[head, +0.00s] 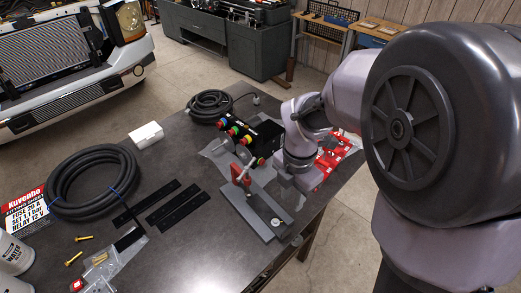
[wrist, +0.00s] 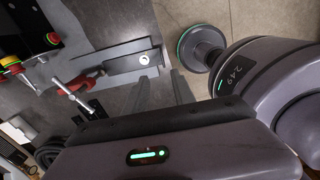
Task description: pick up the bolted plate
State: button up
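The bolted plate (head: 268,212) is a flat grey piece on a grey base near the right edge of the dark table. A round silver bolt head (head: 276,222) shows at its near end. The plate (wrist: 120,63) and bolt head (wrist: 144,59) also show in the wrist view. In the head view the fingertips are hard to make out.
Black slotted strips (head: 178,205), a hose coil (head: 92,180) and a white box (head: 146,135) lie leftward. The table's right edge is close.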

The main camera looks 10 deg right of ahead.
aim_at(288, 229)
jog(key=f+b, duration=0.2)
jog(key=f, duration=0.3)
jog(key=f+b, duration=0.2)
jog(key=f, duration=0.4)
jog(key=f+b, duration=0.2)
jog(key=f, duration=0.3)
jog(key=shift+s+a+f, duration=0.1)
jog(key=shift+s+f, duration=0.2)
jog(key=shift+c, duration=0.4)
grip_shut()
jog(key=shift+r, duration=0.1)
